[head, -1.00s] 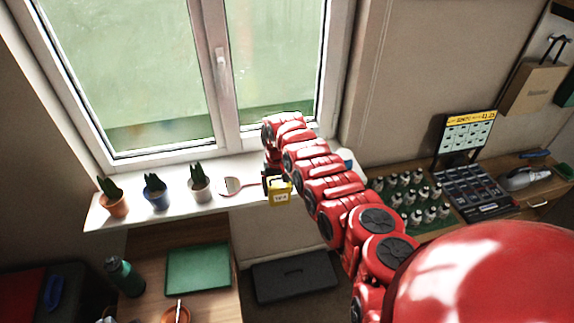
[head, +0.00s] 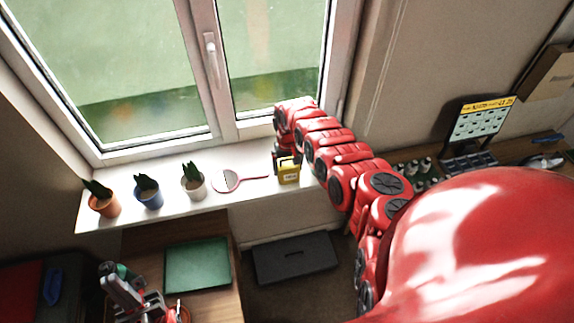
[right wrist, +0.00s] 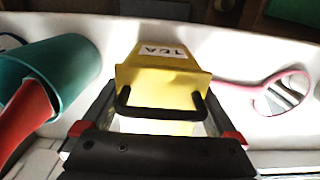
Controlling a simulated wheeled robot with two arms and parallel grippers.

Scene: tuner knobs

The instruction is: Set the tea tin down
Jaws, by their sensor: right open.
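The yellow tea tin (head: 288,172) has a black handle and a white label. It appears to stand on the white window sill (head: 240,197), close to its front edge. In the right wrist view the tin (right wrist: 162,72) is upside down in the picture, its label reading TEA. My right gripper (head: 284,156) is at the tin, with its open fingers on either side of the handle. The right wrist view cannot show the tin's underside. My left gripper (head: 132,296) is at the lower left, over the wooden table; its jaws are unclear.
A pink hand mirror (head: 228,181) lies left of the tin, and three potted plants (head: 148,193) stand further left. A teal container (right wrist: 75,65) with a red object is on the tin's other side. A green mat (head: 198,264) lies on the table; a black case (head: 294,258) is below.

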